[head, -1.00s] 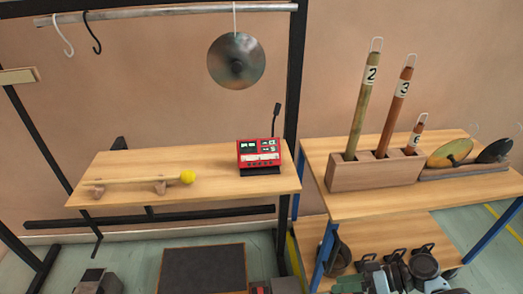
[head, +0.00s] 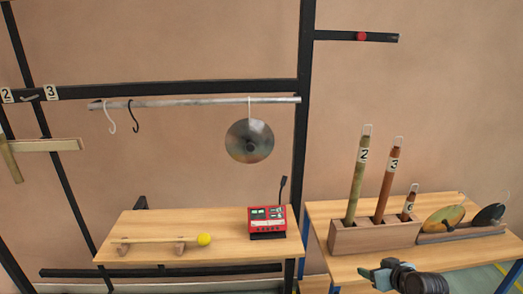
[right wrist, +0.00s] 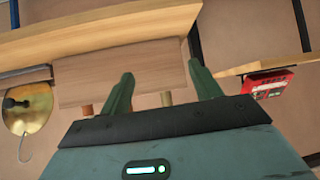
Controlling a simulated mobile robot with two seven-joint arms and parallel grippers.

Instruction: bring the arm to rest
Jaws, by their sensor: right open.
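My right gripper (head: 376,275) shows at the lower right of the head view, in front of the right table and below the wooden tube rack. In the right wrist view its two green fingers (right wrist: 161,78) stand wide apart with nothing held between them. The wooden rack (right wrist: 85,80) appears beyond the fingers, upside down, apart from them as far as I can tell. My left gripper is not in view.
The rack (head: 345,241) holds tubes 2, 3 and 6 on the right table (head: 360,268), beside two discs (head: 443,220). The left table (head: 220,222) holds a red device (head: 267,219) and a yellow-headed mallet (head: 204,239). A metal disc (head: 249,141) hangs from a rail (head: 200,102).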

